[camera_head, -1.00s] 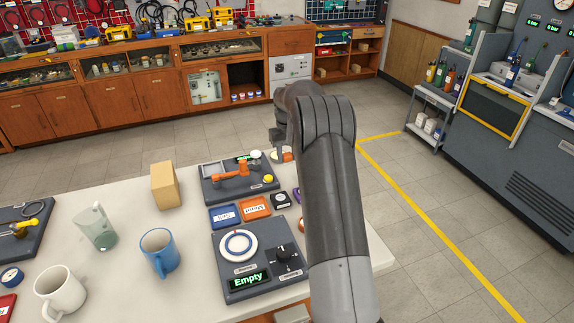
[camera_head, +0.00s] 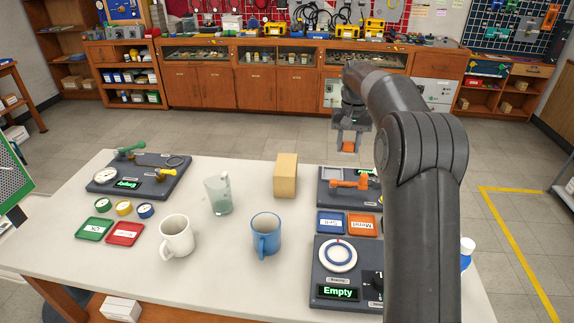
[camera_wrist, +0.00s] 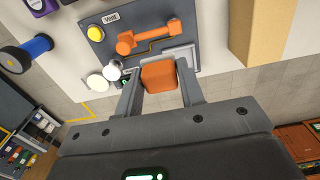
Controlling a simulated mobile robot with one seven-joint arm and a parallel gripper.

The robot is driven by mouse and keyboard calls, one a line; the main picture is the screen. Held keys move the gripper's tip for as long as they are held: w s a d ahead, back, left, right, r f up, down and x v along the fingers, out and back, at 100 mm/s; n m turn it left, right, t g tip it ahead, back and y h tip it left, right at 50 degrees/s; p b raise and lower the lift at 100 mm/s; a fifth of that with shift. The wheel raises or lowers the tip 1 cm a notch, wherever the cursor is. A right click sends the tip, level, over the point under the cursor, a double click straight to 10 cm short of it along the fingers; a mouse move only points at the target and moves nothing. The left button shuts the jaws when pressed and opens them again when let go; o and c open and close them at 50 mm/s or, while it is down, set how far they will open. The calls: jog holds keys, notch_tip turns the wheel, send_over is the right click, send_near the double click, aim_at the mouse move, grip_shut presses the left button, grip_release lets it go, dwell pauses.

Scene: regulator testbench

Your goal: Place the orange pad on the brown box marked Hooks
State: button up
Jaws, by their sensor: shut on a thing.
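The orange pad (camera_head: 348,147) is between the fingertips of my gripper (camera_head: 349,141). In the wrist view the pad (camera_wrist: 160,77) shows as a small rounded orange block, with a finger of my gripper (camera_wrist: 160,85) on each side, shut on it. The gripper is in the air beyond the far edge of the table, to the right of a plain brown box (camera_head: 286,176). The box stands upright on the white table and also shows at the upper right of the wrist view (camera_wrist: 255,30). I can read no Hooks label on its visible faces. Its top is bare.
A panel with an orange valve handle (camera_head: 350,182) lies right of the box. A blue mug (camera_head: 266,236), a glass (camera_head: 218,194) and a white mug (camera_head: 177,237) stand nearer me. Blue (camera_head: 331,222) and orange (camera_head: 362,224) trays lie to the right.

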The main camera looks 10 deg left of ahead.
jog(key=s+a+r, duration=0.2)
jog(key=a+r, duration=0.1)
jog(key=a, duration=0.5)
send_over(285, 170)
jog(key=f, duration=0.7)
jog(key=shift+d, duration=0.2)
jog(key=shift+w+a+f, duration=0.1)
jog(key=shift+a+f, duration=0.15)
jog(key=shift+a, duration=0.05)
jog(key=shift+f, duration=1.85)
jog(key=o, duration=1)
jog(key=shift+f, duration=0.15)
jog(key=shift+c, duration=0.2)
